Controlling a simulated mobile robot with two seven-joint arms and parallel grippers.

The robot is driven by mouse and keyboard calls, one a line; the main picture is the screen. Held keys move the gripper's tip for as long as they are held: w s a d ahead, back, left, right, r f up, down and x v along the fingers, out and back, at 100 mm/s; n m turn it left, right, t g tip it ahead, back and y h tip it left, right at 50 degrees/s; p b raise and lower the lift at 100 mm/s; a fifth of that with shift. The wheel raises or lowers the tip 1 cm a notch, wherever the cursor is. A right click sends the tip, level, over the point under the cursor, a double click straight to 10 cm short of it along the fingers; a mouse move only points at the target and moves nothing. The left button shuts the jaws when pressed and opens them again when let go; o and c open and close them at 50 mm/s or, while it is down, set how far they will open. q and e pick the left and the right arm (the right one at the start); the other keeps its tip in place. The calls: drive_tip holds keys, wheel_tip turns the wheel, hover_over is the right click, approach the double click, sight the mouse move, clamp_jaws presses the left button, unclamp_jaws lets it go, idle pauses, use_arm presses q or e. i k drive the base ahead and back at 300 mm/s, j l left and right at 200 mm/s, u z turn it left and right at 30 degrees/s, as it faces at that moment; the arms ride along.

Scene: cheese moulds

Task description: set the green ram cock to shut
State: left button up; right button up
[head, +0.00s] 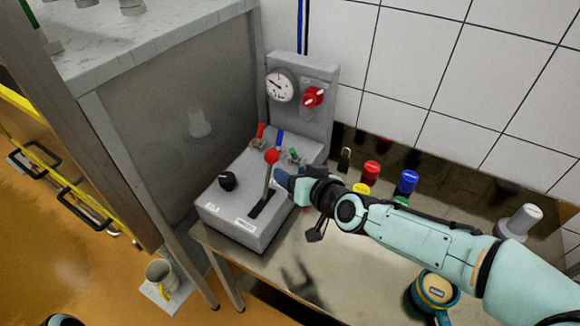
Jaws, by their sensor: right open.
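The green ram cock (294,154) is a small green-handled cock on top of the grey control box (222,211), at the right of a row with a red cock (260,132) and a blue cock (280,138). Its exact handle angle is too small to tell. My right gripper (284,180) is open and reaches in from the right, low over the box's right side. It is in front of the green cock and close beside the red-balled lever (271,160); I cannot tell whether it touches the lever. My left gripper is not in view.
A pressure gauge (281,86) and a red knob (313,97) are on the upright panel behind. A black knob (227,181) is on the box's left. Coloured caps, including a red one (371,170), stand behind my arm. A mug (435,292) stands at the front right.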

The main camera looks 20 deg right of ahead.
sight(295, 158)
drive_tip(key=k, duration=1)
